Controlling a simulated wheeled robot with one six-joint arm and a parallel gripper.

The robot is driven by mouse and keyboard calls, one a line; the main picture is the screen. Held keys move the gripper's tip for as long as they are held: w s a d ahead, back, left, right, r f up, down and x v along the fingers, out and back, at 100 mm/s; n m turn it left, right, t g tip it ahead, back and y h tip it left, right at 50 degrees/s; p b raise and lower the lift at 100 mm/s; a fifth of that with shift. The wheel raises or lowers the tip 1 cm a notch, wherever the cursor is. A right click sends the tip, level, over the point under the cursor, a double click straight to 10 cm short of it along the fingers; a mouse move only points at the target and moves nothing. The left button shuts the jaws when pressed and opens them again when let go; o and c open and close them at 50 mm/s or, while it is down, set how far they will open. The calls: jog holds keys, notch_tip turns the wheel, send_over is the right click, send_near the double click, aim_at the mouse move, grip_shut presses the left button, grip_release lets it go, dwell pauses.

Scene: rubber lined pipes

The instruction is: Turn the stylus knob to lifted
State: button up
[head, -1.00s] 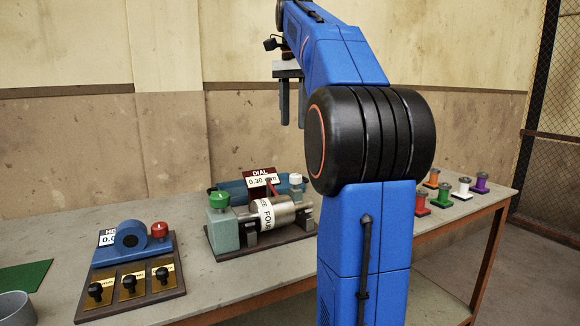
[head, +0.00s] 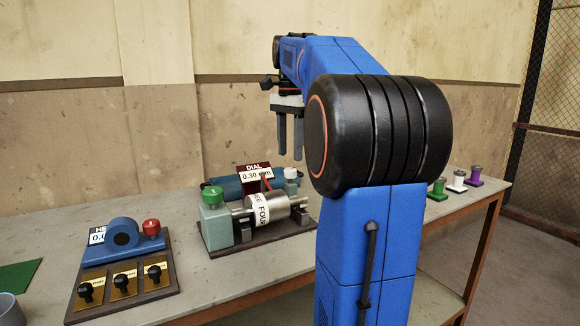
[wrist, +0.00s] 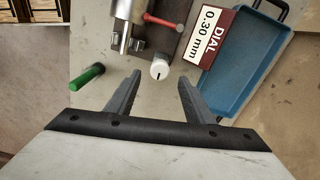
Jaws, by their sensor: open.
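The pipe-testing device stands mid-table with a metal roller (head: 262,207) and a red stylus arm (head: 266,180). A dial sign (head: 256,176) reads 0.30 mm. A small white knob (head: 291,174) sits at the device's right end; in the wrist view this white knob (wrist: 159,70) shows a black mark on top. I cannot read a label naming it as the stylus knob. A green knob (head: 212,195) tops the left end. My gripper (head: 290,157) is open and empty, pointing down above the white knob. In the wrist view the knob appears between the fingertips.
A panel at left holds a red knob (head: 151,228) and several black knobs (head: 122,281) on brass plates. A blue tray (wrist: 245,62) lies behind the device. A green cylinder (wrist: 87,77) shows at wrist-view left. Colored spools (head: 459,178) stand at the table's right end.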

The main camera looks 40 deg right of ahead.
aim_at(290, 169)
jog(key=shift+f, duration=2.75)
jog(key=c, duration=1)
